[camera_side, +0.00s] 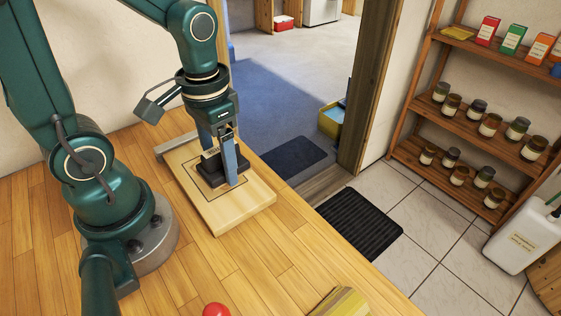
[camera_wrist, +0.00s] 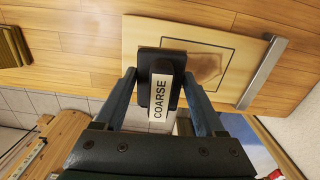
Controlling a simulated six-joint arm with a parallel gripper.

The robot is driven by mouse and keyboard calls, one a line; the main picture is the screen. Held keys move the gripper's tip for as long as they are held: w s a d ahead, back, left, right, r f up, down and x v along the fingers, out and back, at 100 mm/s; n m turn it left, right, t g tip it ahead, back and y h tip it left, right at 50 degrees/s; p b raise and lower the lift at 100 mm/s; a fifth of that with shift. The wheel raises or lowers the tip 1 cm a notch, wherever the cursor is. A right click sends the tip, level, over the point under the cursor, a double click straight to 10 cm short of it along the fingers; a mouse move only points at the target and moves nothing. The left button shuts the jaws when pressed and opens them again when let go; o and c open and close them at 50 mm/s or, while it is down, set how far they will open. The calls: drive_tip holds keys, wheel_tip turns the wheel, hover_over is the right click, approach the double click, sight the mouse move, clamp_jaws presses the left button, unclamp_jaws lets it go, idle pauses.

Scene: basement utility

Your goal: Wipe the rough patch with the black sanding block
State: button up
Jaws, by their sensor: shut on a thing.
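The black sanding block (camera_side: 211,171) has a white label reading COARSE in the wrist view (camera_wrist: 160,92). My gripper (camera_side: 222,162) is shut on it, with a blue finger on each side. The block is on or just above the pale wooden board (camera_side: 241,207); I cannot tell if it touches. A thin dark rectangle is drawn on the board. The rough patch (camera_wrist: 207,68) is a brownish smear inside this outline in the wrist view, right of the block. The block covers the left part of the outline there. In the side view the patch is mostly hidden.
A grey metal bar (camera_wrist: 262,72) lies along one end of the board. A red round object (camera_side: 215,310) and a yellowish block (camera_side: 340,302) are at the table's near edge. The plank table (camera_side: 150,270) is otherwise clear near the board. Its right edge drops to the floor.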

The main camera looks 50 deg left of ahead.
sight(217, 149)
drive_tip(key=shift+r, duration=1.7)
